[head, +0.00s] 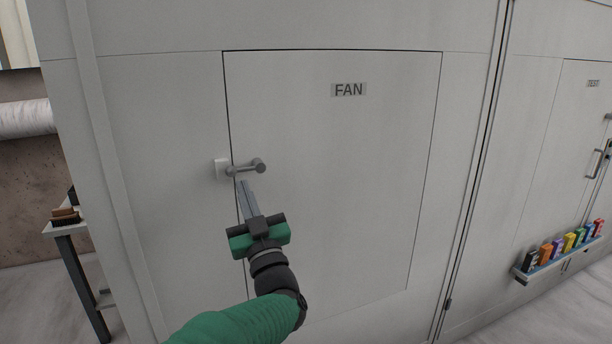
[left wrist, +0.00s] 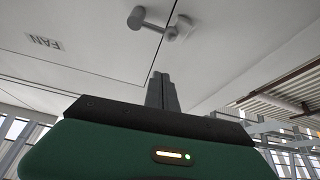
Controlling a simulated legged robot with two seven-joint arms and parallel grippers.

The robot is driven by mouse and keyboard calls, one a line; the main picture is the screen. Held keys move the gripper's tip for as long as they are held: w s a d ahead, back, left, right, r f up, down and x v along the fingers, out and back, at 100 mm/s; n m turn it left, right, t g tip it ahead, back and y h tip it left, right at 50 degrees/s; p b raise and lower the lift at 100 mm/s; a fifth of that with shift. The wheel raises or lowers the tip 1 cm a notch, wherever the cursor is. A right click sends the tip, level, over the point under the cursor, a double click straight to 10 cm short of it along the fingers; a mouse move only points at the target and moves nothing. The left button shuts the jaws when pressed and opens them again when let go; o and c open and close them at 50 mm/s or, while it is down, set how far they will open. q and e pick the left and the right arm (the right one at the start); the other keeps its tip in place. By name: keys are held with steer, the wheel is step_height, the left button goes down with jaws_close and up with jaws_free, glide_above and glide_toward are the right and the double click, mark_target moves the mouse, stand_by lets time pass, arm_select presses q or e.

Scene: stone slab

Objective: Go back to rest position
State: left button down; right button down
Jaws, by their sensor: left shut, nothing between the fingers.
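My left gripper (head: 244,184) is shut and empty. In the head view its fingertips are just below the grey lever handle (head: 247,168) of a white door marked FAN (head: 335,190). The left wrist view also shows the shut fingers (left wrist: 162,78), with the handle (left wrist: 160,24) beyond them and a visible gap between. The door looks closed in its frame. My right gripper is in neither view.
A small table (head: 68,228) with a brush-like object (head: 65,215) stands at the left. Floor shows at both lower sides.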

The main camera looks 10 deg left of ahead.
arm_select(q)
steer(key=s+d+f+m+g+h+p, duration=0.1)
steer(key=d+f+m+g+h+p, duration=0.2)
steer(key=f+h, duration=0.5)
steer(key=s+d+f+m+g+h+p, duration=0.25)
steer(key=f+m+h, duration=0.25)
steer(key=f, duration=0.5)
steer(key=s+f+g+p, duration=0.1)
steer(key=s+f+g, duration=0.2)
steer(key=s, duration=0.5)
steer(key=s+f+g+h+p, duration=0.1)
steer(key=s+f+g+p, duration=0.1)
steer(key=s+f+g, duration=0.2)
steer(key=s+f+g+p, duration=0.1)
steer(key=s+f+g, duration=0.3)
steer(key=s, duration=0.9)
step_height(320, 180, down, 3)
steer(key=shift+a+r+m, duration=0.1)
steer(key=shift+a+m, duration=0.25)
steer(key=shift+m, duration=0.05)
